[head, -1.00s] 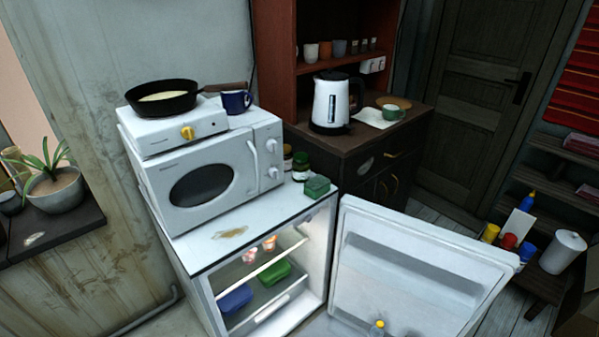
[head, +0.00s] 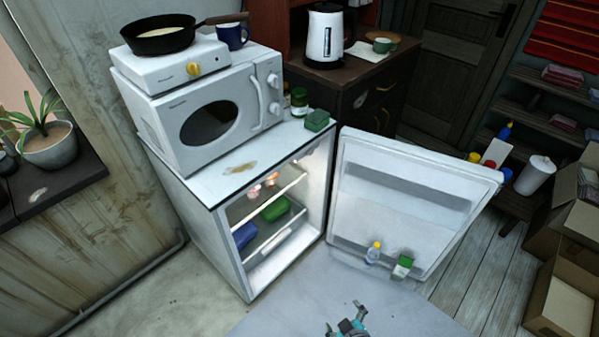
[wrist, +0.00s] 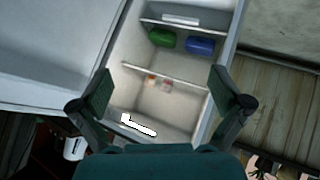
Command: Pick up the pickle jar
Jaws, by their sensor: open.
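My gripper (head: 348,325) shows at the bottom edge of the head view, in front of the open fridge. In the wrist view my gripper (wrist: 163,92) has its two fingers wide apart with nothing between them, facing the fridge interior. A jar with a green label (head: 299,98) stands on the fridge top beside the microwave, apart from my gripper; it may be the pickle jar. Two small reddish items (head: 262,185) sit on the upper fridge shelf, also in the wrist view (wrist: 159,83); they are too small to identify.
A green container (head: 276,209) and a blue container (head: 245,235) are inside. The microwave (head: 205,120) and a green box (head: 317,120) stand on top. Cardboard boxes (head: 566,300) are at right.

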